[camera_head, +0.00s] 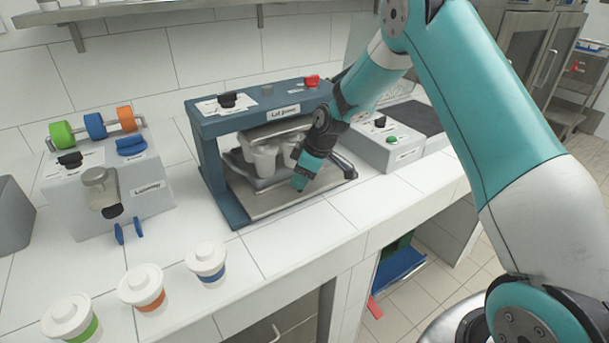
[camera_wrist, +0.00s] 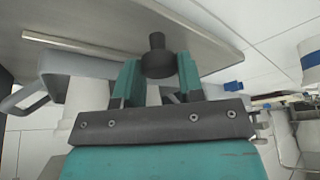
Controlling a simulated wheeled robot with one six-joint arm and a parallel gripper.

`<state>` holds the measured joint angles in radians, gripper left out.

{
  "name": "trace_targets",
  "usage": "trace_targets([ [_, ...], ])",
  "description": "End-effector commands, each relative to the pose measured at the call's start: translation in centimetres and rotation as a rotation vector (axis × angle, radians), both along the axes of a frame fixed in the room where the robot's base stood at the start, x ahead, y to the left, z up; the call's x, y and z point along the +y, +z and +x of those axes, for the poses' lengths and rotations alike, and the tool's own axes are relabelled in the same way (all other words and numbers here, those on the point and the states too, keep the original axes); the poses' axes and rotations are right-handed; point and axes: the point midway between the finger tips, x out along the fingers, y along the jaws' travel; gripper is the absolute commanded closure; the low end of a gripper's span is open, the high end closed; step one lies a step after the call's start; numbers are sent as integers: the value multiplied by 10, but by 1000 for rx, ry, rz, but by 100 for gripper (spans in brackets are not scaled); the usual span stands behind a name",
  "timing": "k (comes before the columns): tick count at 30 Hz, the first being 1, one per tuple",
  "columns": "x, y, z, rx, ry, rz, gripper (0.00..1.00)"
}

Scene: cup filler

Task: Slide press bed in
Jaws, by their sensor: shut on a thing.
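The lid press (camera_head: 222,122) is a dark blue frame on the counter, with a label on its top beam. Its press bed (camera_head: 268,205), a flat metal plate, shows at the front of the frame and reaches out past it. A grey tray (camera_head: 240,170) with white cups (camera_head: 264,160) sits inside, under the pressing plate. My gripper (camera_head: 302,180) is over the front right of the bed. In the wrist view, my gripper (camera_wrist: 158,75) is shut on a dark round knob (camera_wrist: 155,52) beside the bed plate (camera_wrist: 95,22). The bed's rear is hidden.
A grey machine (camera_head: 145,190) with coloured rolls stands left. Several lidded cups with coloured bands, including a blue one (camera_head: 207,262), stand on the front counter. A grey box with a green button (camera_head: 391,139) is right of the press. Counter before the press is clear.

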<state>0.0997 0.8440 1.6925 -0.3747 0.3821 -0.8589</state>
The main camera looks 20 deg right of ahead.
Motion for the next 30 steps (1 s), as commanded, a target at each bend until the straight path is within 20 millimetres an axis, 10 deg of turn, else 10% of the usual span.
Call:
trace_targets([
  [3,-5,1,6,-16,-15,-16,100],
  [4,-4,1,6,-17,-14,-16,58],
  [6,-2,2,7,-18,-12,-15,42],
  [19,2,13,3,-13,0,-12,41],
  [30,-28,94,-16,-19,-4,-14,41],
])
